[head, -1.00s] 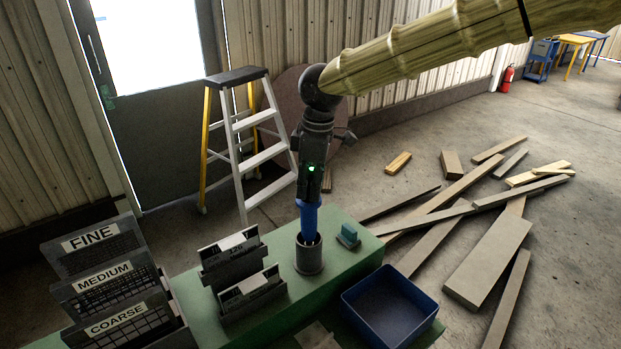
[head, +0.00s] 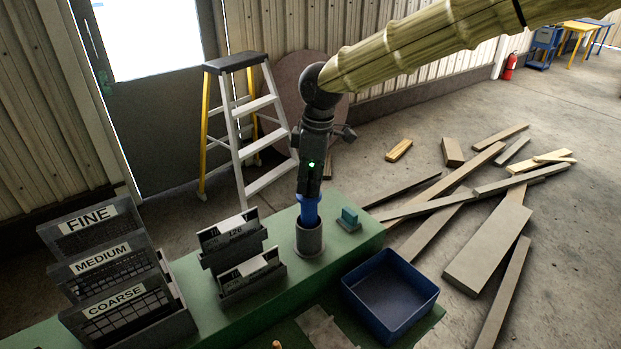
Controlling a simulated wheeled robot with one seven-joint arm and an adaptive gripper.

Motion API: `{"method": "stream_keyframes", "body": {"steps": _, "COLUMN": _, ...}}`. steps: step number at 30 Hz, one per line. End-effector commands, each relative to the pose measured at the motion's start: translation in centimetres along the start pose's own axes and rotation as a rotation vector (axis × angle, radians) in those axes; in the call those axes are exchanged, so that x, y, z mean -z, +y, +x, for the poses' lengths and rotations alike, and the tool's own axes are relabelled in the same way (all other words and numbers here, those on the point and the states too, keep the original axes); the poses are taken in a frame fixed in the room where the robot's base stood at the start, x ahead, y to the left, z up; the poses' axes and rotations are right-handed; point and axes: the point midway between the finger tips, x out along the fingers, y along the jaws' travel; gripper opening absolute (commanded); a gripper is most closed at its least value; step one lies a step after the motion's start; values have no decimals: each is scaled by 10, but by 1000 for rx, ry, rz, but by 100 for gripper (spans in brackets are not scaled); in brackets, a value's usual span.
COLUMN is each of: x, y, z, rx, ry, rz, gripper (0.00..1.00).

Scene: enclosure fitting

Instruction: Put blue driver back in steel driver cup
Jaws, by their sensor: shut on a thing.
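The steel driver cup (head: 309,241) is a dark grey cylinder standing upright on the green bench. The blue driver (head: 309,211) is upright, with its lower part hidden inside the cup's mouth. My gripper (head: 309,195) points straight down over the cup and is shut on the top of the blue driver. The fingertips are dark and small, so their exact hold on the handle is hard to make out. Whether the driver touches the cup's floor cannot be seen.
A small teal block (head: 349,217) sits right of the cup. Grey card holders (head: 250,275) stand left of it, with labelled racks (head: 110,262) farther left. A blue bin (head: 390,293) is at the front right. Loose planks (head: 490,250) lie on the floor, and a stepladder (head: 250,130) stands behind.

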Motion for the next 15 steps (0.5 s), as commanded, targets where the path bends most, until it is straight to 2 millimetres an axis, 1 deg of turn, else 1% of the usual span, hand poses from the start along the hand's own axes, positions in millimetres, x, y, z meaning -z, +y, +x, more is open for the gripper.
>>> {"method": "stream_keyframes", "body": {"steps": 2, "x": 0, "y": 0, "z": -1, "rx": -1, "ry": 1, "rz": 0, "gripper": 0}}
{"method": "stream_keyframes", "body": {"steps": 3, "x": 0, "y": 0, "z": -1, "rx": -2, "ry": 1, "rz": 0, "gripper": 37}}
{"method": "stream_keyframes", "body": {"steps": 5, "x": 0, "y": 0, "z": -1, "rx": -1, "ry": 1, "rz": 0, "gripper": 48}}
{"method": "stream_keyframes", "body": {"steps": 6, "x": 0, "y": 0, "z": -1, "rx": -1, "ry": 1, "rz": 0, "gripper": 55}}
{"method": "stream_keyframes", "body": {"steps": 7, "x": 0, "y": 0, "z": -1, "rx": -1, "ry": 1, "rz": 0, "gripper": 56}}
{"method": "stream_keyframes", "body": {"steps": 15, "x": 0, "y": 0, "z": 1, "rx": 1, "ry": -1, "rz": 0, "gripper": 56}}
